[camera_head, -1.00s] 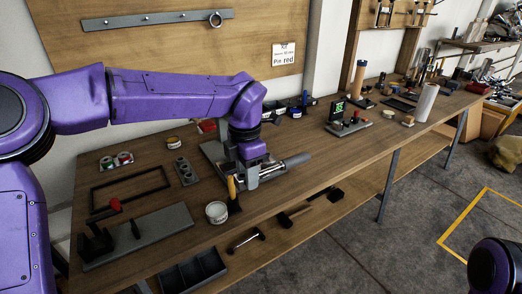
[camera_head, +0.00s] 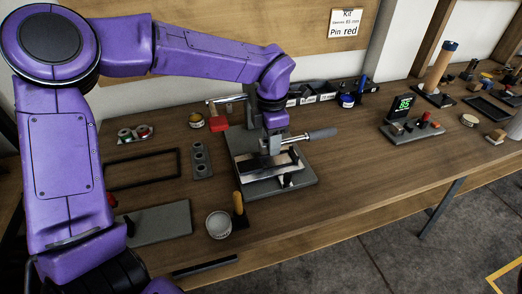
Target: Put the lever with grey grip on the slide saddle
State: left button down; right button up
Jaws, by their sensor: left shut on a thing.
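My left gripper (camera_head: 271,147) points down over the fixture at the middle of the bench and is shut on the lever. The lever's grey grip (camera_head: 322,133) sticks out to the right of the gripper, roughly level. The slide saddle (camera_head: 262,170) appears as a metal block with a dark top on the grey base plate (camera_head: 262,189). The lever's inner end is hidden at the gripper, just above or at the back of the saddle; I cannot tell whether they touch. My right gripper is out of view.
A red-handled part (camera_head: 219,121) stands behind left of the fixture.

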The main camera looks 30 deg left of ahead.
pick_arm(q)
jog(key=s+a+f, duration=0.2)
jog(key=a, duration=0.2)
jog(key=p, duration=0.1)
send_over(252, 164)
jog(key=f, duration=0.4)
jog(key=shift+w+d+f, duration=0.15)
jog(key=shift+w+f, duration=0.25)
jog(key=f, duration=0.1)
jog(key=s+f, duration=0.1)
jog(key=shift+s+f, duration=0.1)
jog(key=shift+f, duration=0.25)
jog(key=shift+w+f, duration=0.2)
jog(key=shift+w, duration=0.05)
jog(key=c, duration=0.9)
grip_release()
jog(key=shift+o, duration=1.1)
jog(key=shift+s, duration=0.15)
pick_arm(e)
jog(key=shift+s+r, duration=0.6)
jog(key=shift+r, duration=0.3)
